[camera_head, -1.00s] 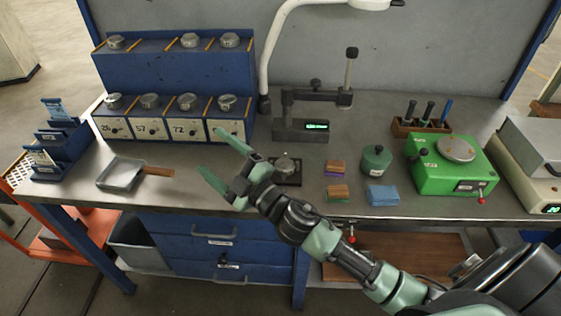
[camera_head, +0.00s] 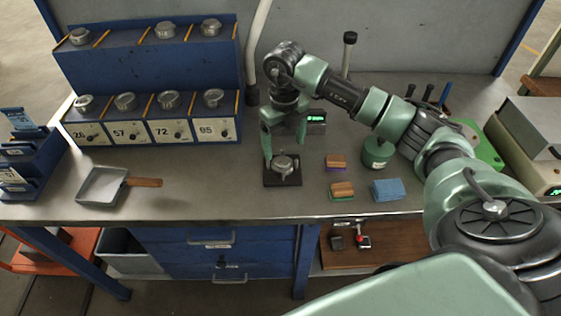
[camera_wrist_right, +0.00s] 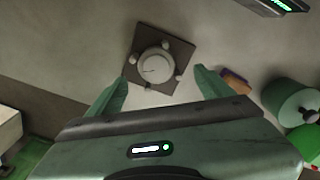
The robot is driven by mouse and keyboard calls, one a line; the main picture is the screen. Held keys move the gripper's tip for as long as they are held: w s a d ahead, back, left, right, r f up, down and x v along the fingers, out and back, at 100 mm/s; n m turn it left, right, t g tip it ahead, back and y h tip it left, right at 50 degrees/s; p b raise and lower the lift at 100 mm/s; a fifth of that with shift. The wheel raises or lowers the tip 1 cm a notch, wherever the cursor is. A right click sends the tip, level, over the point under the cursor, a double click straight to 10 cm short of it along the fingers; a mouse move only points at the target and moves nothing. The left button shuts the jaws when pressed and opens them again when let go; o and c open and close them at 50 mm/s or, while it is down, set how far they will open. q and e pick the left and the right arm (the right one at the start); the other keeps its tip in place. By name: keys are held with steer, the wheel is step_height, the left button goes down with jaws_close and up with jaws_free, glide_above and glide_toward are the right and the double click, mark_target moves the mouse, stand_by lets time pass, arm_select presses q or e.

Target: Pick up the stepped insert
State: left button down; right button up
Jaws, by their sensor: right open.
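A round, stepped grey metal piece (camera_head: 284,164), which looks like the stepped insert, sits on a dark square plate (camera_head: 271,181) on the bench. In the right wrist view, the piece (camera_wrist_right: 153,66) lies beyond the fingertips, with small round knobs around it on the plate (camera_wrist_right: 147,37). My right gripper (camera_head: 285,143) points down just above it, fingers apart and nothing between them. Its open fingers also show in the wrist view (camera_wrist_right: 160,78), to either side of the piece and nearer the camera. Similar metal pieces (camera_head: 213,98) stand on the blue rack. My left gripper is out of view.
Wood-backed pads (camera_head: 342,189), a blue stack (camera_head: 388,190) and a green round container (camera_head: 377,152) stand right of the plate. A metal scoop (camera_head: 104,187) lies left. A numbered blue rack (camera_head: 150,60) stands behind. Bench between scoop and plate is clear.

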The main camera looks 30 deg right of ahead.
mark_target(282, 160)
steer(key=shift+s+a+f, duration=0.1)
steer(key=shift+f, duration=0.35)
steer(key=f+p, duration=0.1)
steer(key=f, duration=0.1)
steer(key=f+p, duration=0.1)
steer(key=f, duration=0.1)
steer(key=shift+a+f, duration=0.2)
steer(key=shift+f, duration=0.4)
steer(key=shift+c, duration=1.2)
steer(key=shift+r, duration=0.1)
jaws_close()
